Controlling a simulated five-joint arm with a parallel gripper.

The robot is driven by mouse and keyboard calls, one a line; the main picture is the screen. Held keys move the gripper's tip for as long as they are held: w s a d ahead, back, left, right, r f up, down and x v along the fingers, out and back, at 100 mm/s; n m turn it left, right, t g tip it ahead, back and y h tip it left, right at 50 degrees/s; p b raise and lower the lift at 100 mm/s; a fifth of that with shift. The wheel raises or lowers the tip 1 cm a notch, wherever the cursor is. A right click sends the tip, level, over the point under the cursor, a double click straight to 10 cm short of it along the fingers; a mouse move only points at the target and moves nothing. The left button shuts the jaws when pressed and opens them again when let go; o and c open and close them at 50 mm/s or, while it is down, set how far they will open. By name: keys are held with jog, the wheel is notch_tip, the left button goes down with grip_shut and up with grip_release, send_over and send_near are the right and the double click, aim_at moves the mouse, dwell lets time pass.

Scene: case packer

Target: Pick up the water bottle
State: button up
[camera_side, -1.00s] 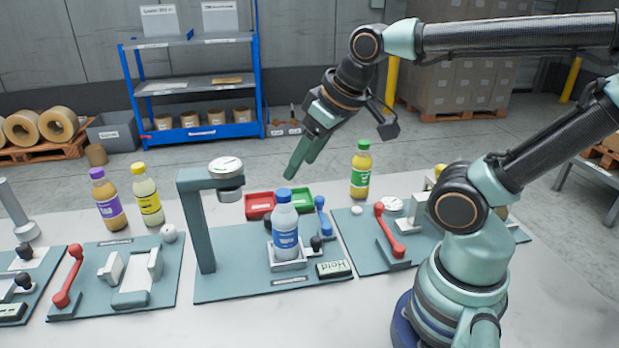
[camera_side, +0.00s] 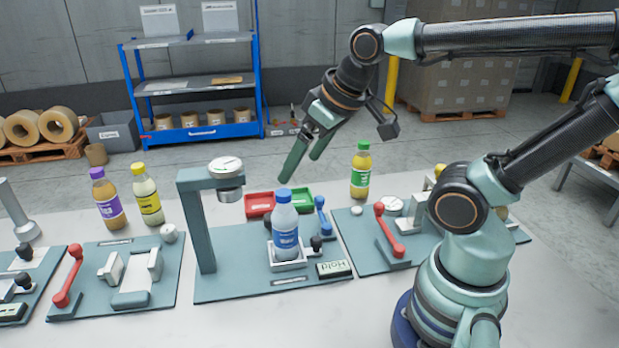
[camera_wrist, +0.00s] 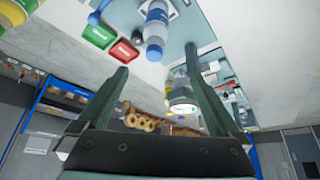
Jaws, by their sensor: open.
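The water bottle (camera_side: 285,225) has a blue cap and a blue label. It stands upright in a small white holder (camera_side: 288,263) on the middle teal plate, under and beside a press-like stand. In the wrist view the water bottle (camera_wrist: 157,25) shows at the top middle, beyond my fingertips. My gripper (camera_side: 300,170) is open and empty, above and behind the bottle in the side view, apart from it. In the wrist view my gripper (camera_wrist: 155,60) shows its two fingers spread wide.
The press stand (camera_side: 200,220) is left of the bottle. Other bottles are purple-capped (camera_side: 107,200), yellow-capped (camera_side: 147,195) and green-capped (camera_side: 361,170).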

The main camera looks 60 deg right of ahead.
jog(key=shift+w, duration=0.1)
jog(key=n+g, duration=0.4)
jog(key=n, duration=0.7)
send_over(284, 210)
jog(key=d, duration=0.1)
jog(key=shift+f, duration=0.5)
jog(key=n, duration=0.1)
jog(key=w+f+n+g, duration=0.1)
jog(key=n, duration=0.1)
jog(key=shift+d+g, duration=0.1)
jog(key=shift+g, duration=0.2)
jog(key=shift+w+f, duration=0.1)
jog(key=shift+f, duration=0.1)
notch_tip(284, 210, down, 12)
jog(key=shift+r, duration=0.15)
grip_shut()
